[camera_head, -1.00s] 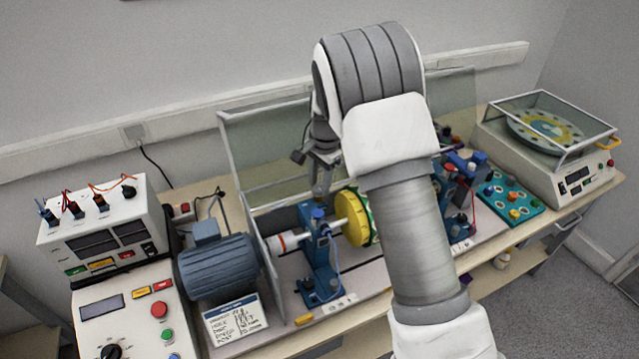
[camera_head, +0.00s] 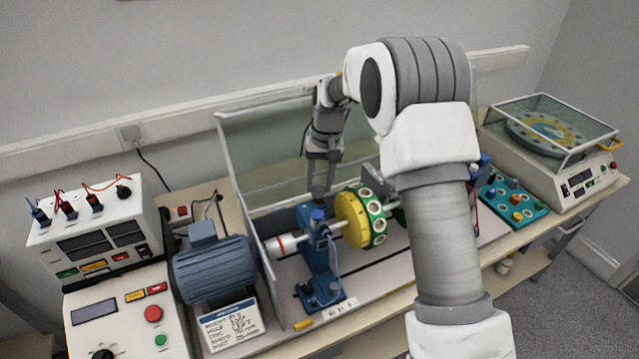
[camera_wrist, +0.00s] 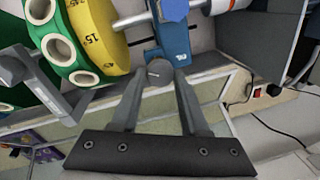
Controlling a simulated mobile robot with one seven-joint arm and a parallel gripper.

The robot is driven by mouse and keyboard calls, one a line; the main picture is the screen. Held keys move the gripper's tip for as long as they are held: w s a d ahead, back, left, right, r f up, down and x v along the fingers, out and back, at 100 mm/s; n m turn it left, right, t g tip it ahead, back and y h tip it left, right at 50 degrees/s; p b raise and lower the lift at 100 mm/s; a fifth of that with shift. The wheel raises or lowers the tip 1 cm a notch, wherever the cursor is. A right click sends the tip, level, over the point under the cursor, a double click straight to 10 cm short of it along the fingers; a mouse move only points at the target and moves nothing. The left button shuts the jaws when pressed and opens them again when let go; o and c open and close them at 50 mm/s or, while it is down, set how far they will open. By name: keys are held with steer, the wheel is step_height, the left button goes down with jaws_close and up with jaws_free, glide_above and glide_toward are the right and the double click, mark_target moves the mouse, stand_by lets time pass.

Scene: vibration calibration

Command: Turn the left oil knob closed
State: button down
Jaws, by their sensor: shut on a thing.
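The left blue bearing stand (camera_head: 318,258) stands upright on the rig's base, between the motor and the yellow and green disc. In the wrist view, a small round grey knob (camera_wrist: 158,70) sits on the blue stand (camera_wrist: 175,45), between the tips of my gripper (camera_wrist: 164,75). The fingers are shut on this knob from both sides. In the head view my gripper (camera_head: 318,192) points down just behind the top of the stand. The knob itself is hidden there.
The yellow disc (camera_head: 352,217) with its green rim is close to the right of my gripper. A clear guard panel (camera_head: 262,160) stands behind it. The blue-grey motor (camera_head: 215,268) is left. My arm covers most of the right stand.

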steer(key=n, duration=0.6)
steer(key=shift+w+g, duration=0.1)
steer(key=shift+g, duration=0.2)
stand_by(0.4)
steer(key=shift+c, duration=2.1)
jaws_free()
step_height(320, 180, up, 17)
steer(key=w+d, duration=0.1)
steer(key=shift+d+r, duration=0.15)
steer(key=shift+d, duration=0.1)
